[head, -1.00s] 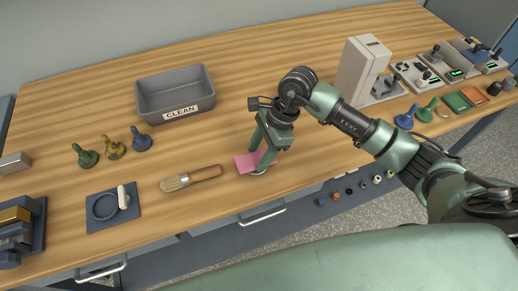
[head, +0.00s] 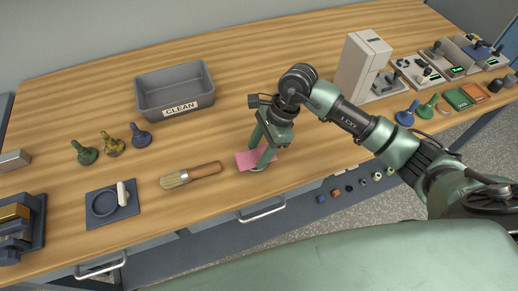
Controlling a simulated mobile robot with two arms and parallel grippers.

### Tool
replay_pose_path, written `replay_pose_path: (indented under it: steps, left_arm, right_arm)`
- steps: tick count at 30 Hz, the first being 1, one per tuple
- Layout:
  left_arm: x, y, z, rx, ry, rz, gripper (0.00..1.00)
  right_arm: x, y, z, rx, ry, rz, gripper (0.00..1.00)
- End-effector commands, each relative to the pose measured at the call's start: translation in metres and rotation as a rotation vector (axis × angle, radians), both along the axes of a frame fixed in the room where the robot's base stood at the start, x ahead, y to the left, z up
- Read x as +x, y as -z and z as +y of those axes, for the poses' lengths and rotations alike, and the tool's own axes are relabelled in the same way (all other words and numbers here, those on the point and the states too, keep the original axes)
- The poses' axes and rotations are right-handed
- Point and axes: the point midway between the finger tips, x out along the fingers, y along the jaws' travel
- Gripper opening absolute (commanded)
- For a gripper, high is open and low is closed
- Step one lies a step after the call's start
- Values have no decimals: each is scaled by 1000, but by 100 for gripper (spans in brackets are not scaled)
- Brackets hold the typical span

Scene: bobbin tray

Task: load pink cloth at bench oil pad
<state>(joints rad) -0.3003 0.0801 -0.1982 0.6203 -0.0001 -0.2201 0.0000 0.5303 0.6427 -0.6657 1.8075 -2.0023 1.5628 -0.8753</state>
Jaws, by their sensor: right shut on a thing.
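The pink cloth (head: 245,160) lies at the front part of the wooden bench, right of the brush. My right gripper (head: 262,164) points down over it and is shut on it; its fingers hide part of the cloth. A round pale thing shows just under the cloth's front edge, mostly hidden; I cannot tell if it is the oil pad. My left gripper is not in view.
A brush (head: 190,175) lies left of the cloth. A blue mat (head: 131,205) with a ring recess and a white piece is further left. A grey CLEAN bin (head: 176,92) stands behind. The bench middle is clear.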

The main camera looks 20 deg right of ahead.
Motion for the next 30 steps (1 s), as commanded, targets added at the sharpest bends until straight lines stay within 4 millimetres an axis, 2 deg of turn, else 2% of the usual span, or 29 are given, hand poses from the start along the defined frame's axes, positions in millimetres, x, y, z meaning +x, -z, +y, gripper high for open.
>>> replay_pose_path:
  steps: [30]
  left_arm:
    - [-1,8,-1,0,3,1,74]
  right_arm:
    - [0,7,0,0,0,0,18]
